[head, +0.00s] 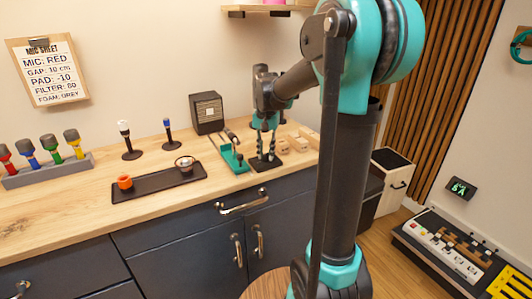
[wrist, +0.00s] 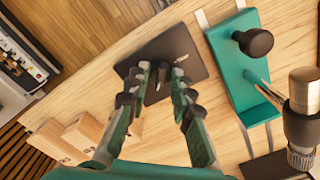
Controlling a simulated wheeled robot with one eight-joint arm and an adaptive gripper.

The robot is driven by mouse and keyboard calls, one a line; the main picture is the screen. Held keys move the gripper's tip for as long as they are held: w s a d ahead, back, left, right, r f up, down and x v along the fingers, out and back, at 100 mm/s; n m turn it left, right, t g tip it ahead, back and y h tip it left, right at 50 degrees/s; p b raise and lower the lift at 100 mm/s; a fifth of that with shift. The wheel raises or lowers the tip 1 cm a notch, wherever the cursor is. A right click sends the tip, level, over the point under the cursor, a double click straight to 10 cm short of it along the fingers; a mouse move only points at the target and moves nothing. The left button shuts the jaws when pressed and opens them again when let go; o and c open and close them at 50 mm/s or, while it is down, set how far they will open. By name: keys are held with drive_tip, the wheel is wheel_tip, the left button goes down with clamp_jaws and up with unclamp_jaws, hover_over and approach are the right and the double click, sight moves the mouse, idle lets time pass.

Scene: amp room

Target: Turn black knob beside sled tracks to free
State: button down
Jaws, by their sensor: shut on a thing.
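My gripper (wrist: 155,72) points down at a dark square plate (wrist: 193,50) beside the silver sled tracks. Its fingertips are closed on a small black knob (wrist: 155,82) on the plate, which they mostly hide. A small pale marking shows on the plate to the right of the fingertips; I cannot read it. The teal sled (wrist: 232,75) lies across the tracks to the right and carries a separate round black handle (wrist: 256,42). In the head view my gripper (head: 266,155) stands over the plate (head: 258,167), right of the teal sled (head: 231,158).
Wooden blocks (head: 299,144) stand close to my gripper's right in the head view. A microphone (wrist: 302,95) is close to the sled. A black tray (head: 155,184) with an orange ring, a dark box (head: 207,113) and a mic rack (head: 50,174) are farther left.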

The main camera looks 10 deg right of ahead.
sight(266, 154)
drive_tip(key=n, duration=1.3)
drive_tip(key=shift+n, duration=0.4)
drive_tip(key=n, duration=1.2)
drive_tip(key=shift+n, duration=0.4)
drive_tip(key=c, duration=1.3)
unclamp_jaws()
drive_tip(key=shift+r, duration=0.1)
wheel_tip(266, 154, up, 12)
